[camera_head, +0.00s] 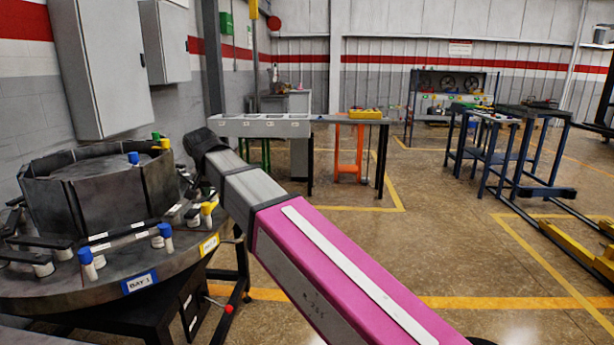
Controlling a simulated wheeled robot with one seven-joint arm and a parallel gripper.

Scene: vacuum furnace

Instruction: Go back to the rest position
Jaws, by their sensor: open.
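My arm, with a pink link and a grey link, reaches from the lower right up to a black joint at the upper left. My gripper (190,183) shows only as small dark parts just left of the grey link, above the round metal table (100,285). Its jaws are open and I see nothing held in them. The arm hides part of the gripper and the table's right side.
A round dark metal housing (95,200) stands on the table, with blue-, yellow- and green-capped white posts and black bars around it. A long grey bench (260,126) stands behind. Blue carts (495,135) stand at the right. The floor (400,245) between is open.

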